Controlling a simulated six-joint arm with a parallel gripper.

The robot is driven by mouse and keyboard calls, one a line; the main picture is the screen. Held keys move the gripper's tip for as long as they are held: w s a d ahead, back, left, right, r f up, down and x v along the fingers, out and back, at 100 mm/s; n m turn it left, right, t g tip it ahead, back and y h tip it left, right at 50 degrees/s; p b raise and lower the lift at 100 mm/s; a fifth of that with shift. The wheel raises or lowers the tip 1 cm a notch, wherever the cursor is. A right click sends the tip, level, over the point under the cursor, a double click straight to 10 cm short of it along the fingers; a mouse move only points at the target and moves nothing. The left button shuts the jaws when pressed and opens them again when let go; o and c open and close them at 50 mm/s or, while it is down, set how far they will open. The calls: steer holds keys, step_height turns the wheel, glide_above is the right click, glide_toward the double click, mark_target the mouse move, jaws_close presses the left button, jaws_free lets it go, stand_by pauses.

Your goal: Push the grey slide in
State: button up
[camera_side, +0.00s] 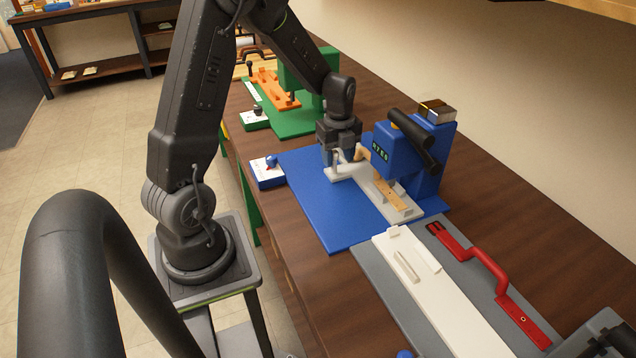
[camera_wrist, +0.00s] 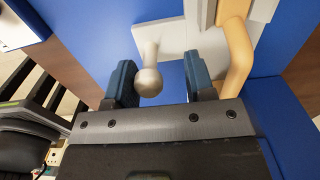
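The grey slide (camera_side: 398,207) lies on the blue base plate (camera_side: 322,222), running under the blue machine (camera_side: 402,158). A tan piece (camera_side: 387,192) lies along the slide; its curved tan end shows in the wrist view (camera_wrist: 238,50). At the slide's near end is a pale plate with a grey round-ended knob (camera_wrist: 149,78). My gripper (camera_side: 338,156) is down at this end. In the wrist view its dark blue fingers (camera_wrist: 161,80) are open on either side of the knob. The knob is close to the left finger, with a clear gap to the right finger.
A green station (camera_side: 290,118) with an orange part is behind. In front, a grey plate carries a long white piece (camera_side: 430,290) and a red handle (camera_side: 487,262). The blue plate's front left is clear.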

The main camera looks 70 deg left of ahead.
steer(key=shift+o, duration=0.2)
steer(key=shift+s+r, duration=0.1)
steer(key=shift+r, duration=2.9)
steer(key=shift+d+r, duration=0.2)
steer(key=s+d+r+n+t, duration=0.2)
steer(key=s+d+r+n, duration=0.3)
steer(key=d+r+n, duration=0.35)
steer(key=s+d+r+n+t, duration=0.3)
steer(key=s+d+n, duration=0.6)
steer(key=s+d, duration=0.1)
steer(key=shift+s+d+r+t, duration=0.15)
steer(key=shift+d+r+t, duration=0.15)
steer(key=shift+d, duration=0.2)
